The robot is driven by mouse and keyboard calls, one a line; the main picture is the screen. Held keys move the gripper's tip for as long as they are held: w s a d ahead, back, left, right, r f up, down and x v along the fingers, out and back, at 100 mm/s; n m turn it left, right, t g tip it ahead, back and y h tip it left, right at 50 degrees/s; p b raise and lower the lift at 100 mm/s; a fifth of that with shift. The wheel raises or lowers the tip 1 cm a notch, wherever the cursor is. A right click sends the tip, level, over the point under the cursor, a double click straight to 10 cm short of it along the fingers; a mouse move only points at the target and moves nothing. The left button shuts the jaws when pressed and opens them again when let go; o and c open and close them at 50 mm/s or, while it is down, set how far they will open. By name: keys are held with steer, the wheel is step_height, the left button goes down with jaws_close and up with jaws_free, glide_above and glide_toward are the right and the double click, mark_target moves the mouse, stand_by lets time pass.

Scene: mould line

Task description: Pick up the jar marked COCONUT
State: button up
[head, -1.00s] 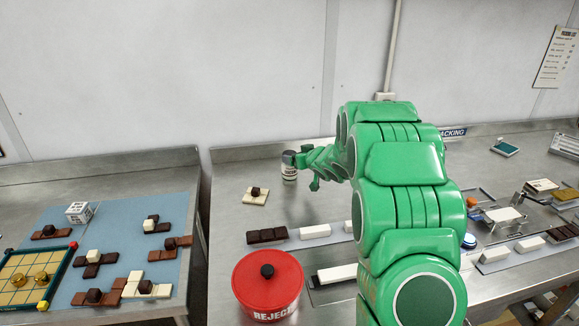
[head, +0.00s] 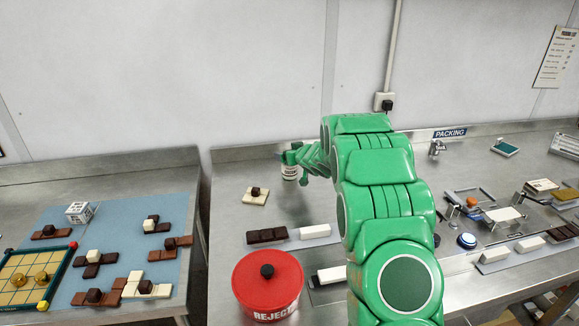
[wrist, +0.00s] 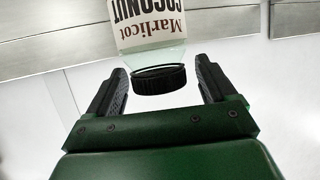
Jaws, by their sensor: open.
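The COCONUT jar (head: 289,173) stands at the back of the steel bench in the head view. In the wrist view the jar (wrist: 152,45) appears upside down, with a white label reading COCONUT and Marlicot, a clear body and a black ridged lid. My gripper (wrist: 155,90) is open, with one dark finger on each side of the lid in the wrist view. No contact between fingers and jar shows. In the head view my gripper (head: 292,158) overlaps the jar's upper part and hides some of it.
A white and dark chocolate piece (head: 256,196) lies left of the jar. A red REJECT tin (head: 268,285) stands at the front. A dark bar (head: 267,236) and a white bar (head: 315,231) lie between.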

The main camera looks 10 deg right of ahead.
steer(key=c, duration=1.2)
steer(key=shift+r, duration=0.5)
step_height(320, 180, up, 2)
steer(key=shift+r, duration=0.15)
steer(key=s+r, duration=0.3)
steer(key=s, duration=0.1)
steer(key=s+r, duration=0.3)
steer(key=s, duration=0.2)
steer(key=s+r, duration=0.3)
steer(key=s, duration=0.2)
steer(key=shift+a+r, duration=0.35)
steer(key=shift+r, duration=0.05)
